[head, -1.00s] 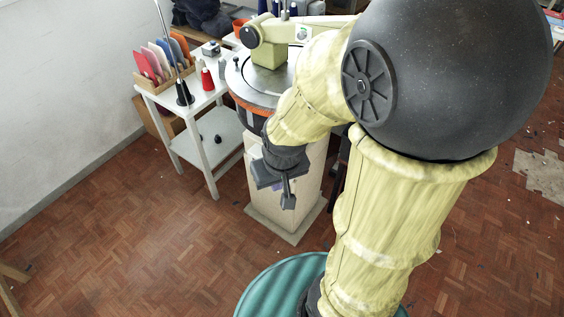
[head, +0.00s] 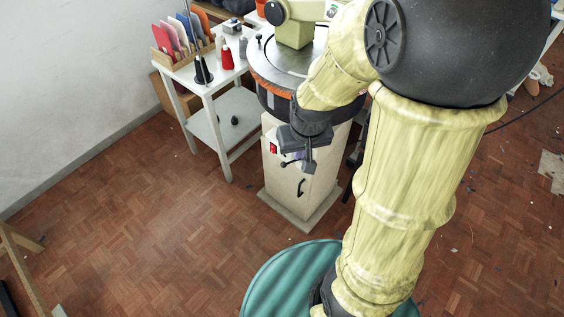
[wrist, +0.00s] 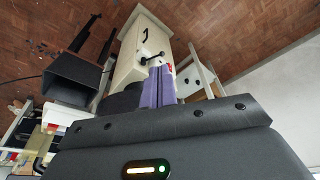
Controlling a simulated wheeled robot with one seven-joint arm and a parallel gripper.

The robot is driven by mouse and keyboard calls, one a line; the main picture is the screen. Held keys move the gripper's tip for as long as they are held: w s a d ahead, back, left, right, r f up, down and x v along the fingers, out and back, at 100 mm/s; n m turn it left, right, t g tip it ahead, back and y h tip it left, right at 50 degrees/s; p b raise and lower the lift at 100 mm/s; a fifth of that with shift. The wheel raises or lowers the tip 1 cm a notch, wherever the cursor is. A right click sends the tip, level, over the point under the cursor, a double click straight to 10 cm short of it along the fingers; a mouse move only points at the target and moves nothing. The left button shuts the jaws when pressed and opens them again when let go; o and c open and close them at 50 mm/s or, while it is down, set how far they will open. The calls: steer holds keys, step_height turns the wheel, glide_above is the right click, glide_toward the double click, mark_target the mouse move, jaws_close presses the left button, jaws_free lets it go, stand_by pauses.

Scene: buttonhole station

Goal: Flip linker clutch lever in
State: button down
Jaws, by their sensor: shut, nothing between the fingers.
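The clutch lever, a thin rod with a black ball knob (head: 284,164), sticks out from the upper front of the pale pedestal (head: 315,190) under the round linking machine (head: 262,62). In the wrist view the lever (wrist: 151,58) shows beside a white plate, just beyond my fingertips. My gripper (head: 306,167) is in front of the pedestal's upper part, beside the lever. In the wrist view its purple fingers (wrist: 158,84) are together and empty. Whether they touch the lever I cannot tell. My wrist hides part of the lever's mount in the head view.
A white side table (head: 205,80) with a red cone (head: 227,58) and a rack of coloured cards stands left of the machine. A teal ribbed round top (head: 285,280) is in front. A black bin (wrist: 75,78) shows in the wrist view.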

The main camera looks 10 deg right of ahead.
steer(key=w+d+f+b, duration=0.1)
steer(key=w+f+b, duration=0.6)
steer(key=w+f, duration=0.3)
steer(key=w+d+f+b, duration=0.1)
steer(key=w+f+b, duration=0.7)
steer(key=w+f, duration=0.3)
step_height(320, 180, down, 5)
steer(key=shift+w+r+t+b, duration=0.15)
steer(key=shift+w+t+b, duration=0.15)
steer(key=shift+t, duration=0.1)
steer(key=shift+a, duration=0.1)
steer(key=b+x, duration=0.1)
steer(key=x, duration=0.9)
steer(key=shift+s, duration=0.1)
